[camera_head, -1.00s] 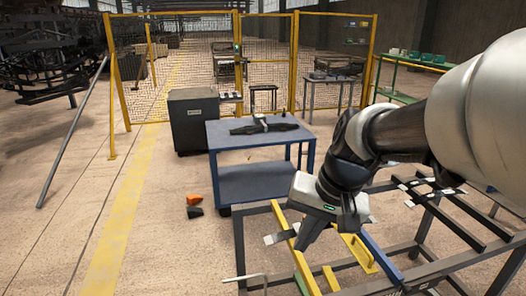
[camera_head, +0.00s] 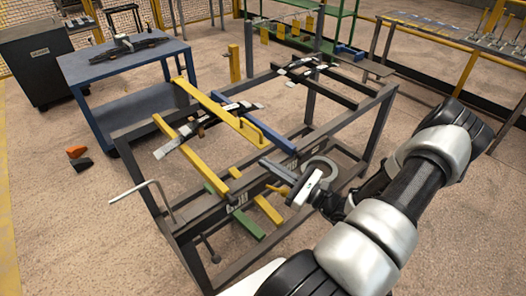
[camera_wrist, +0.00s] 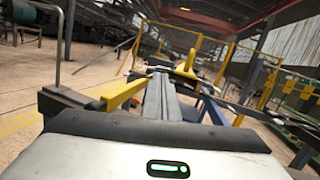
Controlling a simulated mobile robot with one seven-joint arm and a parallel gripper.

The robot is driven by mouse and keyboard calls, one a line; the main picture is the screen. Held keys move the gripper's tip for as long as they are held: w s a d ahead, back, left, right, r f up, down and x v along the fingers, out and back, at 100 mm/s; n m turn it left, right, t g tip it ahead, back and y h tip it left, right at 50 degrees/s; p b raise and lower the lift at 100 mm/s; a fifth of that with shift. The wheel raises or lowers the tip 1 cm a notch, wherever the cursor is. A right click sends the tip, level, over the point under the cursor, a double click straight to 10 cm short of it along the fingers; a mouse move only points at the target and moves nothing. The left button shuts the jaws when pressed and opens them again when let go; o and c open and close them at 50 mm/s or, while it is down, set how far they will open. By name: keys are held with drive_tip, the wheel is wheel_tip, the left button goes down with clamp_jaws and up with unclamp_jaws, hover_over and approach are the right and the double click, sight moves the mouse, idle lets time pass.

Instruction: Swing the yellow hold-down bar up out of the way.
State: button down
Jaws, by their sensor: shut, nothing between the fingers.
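The yellow hold-down bar (camera_head: 217,108) lies low along the near rack, with an upright handle plate (camera_head: 250,128) at its near end. It crosses over a dark spring piece with pale ends (camera_head: 238,108). My gripper (camera_head: 266,163) is in front of the bar's handle end, at the rack's near side, with its fingers together and empty. It looks apart from the bar. In the wrist view, the closed grey fingers (camera_wrist: 160,97) point toward the yellow bar's handle (camera_wrist: 187,64), which stands beyond their tips.
The dark rack frame (camera_head: 378,130) surrounds the bar, with a blue rail (camera_head: 294,138) beside it. A blue cart (camera_head: 135,100) stands behind left. Orange and black blocks (camera_head: 77,158) lie on open floor.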

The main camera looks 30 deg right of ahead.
drive_tip(key=s+d+f+m+t+h, duration=0.1)
drive_tip(key=d+f+m+t+h, duration=0.1)
drive_tip(key=d+f+m+h, duration=0.15)
drive_tip(key=w+r+h, duration=0.1)
drive_tip(key=w+r, duration=0.2)
drive_tip(key=w, duration=0.6)
drive_tip(key=shift+w+m+b, duration=0.15)
drive_tip(key=shift+m+b, duration=0.25)
drive_tip(key=shift+m, duration=0.05)
drive_tip(key=shift+r+h, duration=0.2)
drive_tip(key=shift+h, duration=0.05)
